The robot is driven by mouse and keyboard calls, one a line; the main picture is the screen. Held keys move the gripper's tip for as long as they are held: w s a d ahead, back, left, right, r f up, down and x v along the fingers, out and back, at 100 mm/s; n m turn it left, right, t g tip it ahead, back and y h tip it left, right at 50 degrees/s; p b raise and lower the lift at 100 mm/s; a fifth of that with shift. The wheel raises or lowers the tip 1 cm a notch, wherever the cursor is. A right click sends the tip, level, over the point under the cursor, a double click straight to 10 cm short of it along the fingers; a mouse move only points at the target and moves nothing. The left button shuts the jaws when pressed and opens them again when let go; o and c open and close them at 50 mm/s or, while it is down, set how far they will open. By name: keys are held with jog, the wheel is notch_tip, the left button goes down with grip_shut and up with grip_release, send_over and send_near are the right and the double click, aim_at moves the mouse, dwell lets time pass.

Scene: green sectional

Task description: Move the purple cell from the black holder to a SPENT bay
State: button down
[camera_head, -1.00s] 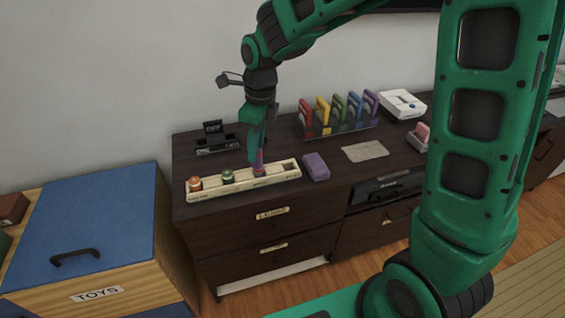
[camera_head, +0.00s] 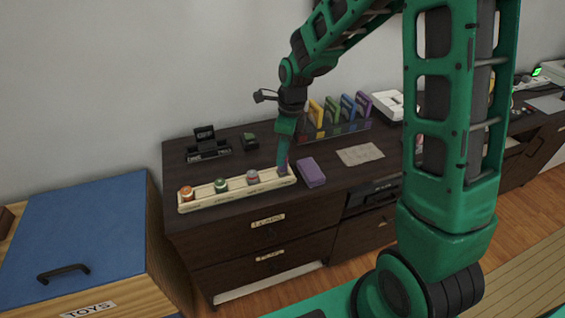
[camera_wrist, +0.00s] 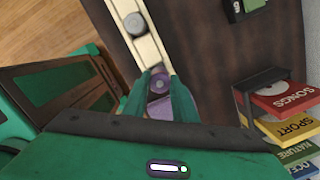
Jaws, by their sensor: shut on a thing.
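The purple cell (camera_wrist: 160,84) is between the fingertips of my gripper (camera_wrist: 163,88). My gripper (camera_head: 283,166) is shut on it and points down at the right end of the cream tray (camera_head: 182,208). Whether the cell rests in the end bay cannot be told. The tray also holds an orange cell (camera_head: 187,193), a green cell (camera_head: 221,185) and a grey-pink cell (camera_head: 252,177). The grey cell shows in the wrist view (camera_wrist: 135,23). The black holder (camera_head: 209,152) stands behind the tray, with no purple cell visible in it. Bay labels are too small to read.
A purple block (camera_head: 311,173) lies just right of the tray. A rack of coloured cases (camera_head: 336,130) stands behind my gripper to the right. A small dark green item (camera_head: 250,140) sits behind the tray. A flat beige sheet (camera_head: 360,154) lies further right.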

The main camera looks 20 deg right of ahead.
jog(key=shift+d+f, duration=0.1)
jog(key=shift+f, duration=2)
jog(key=shift+f, duration=0.1)
jog(key=c, duration=1.4)
grip_release()
jog(key=shift+c, duration=0.2)
notch_tip(320, 180, up, 12)
jog(key=d, duration=0.1)
jog(key=shift+s, duration=0.4)
jog(key=shift+d, duration=0.15)
jog(key=s+d+r+n, duration=0.1)
jog(key=s+d+n, duration=0.4)
jog(key=s, duration=0.5)
jog(key=s+d+r+n, duration=0.1)
jog(key=s+d+n, duration=0.4)
jog(key=s, duration=0.5)
jog(key=s+d+r+n+h, duration=0.1)
jog(key=s+d+n, duration=0.5)
jog(key=s+n, duration=0.2)
jog(key=shift+s+r+g, duration=0.4)
jog(key=shift+s, duration=0.85)
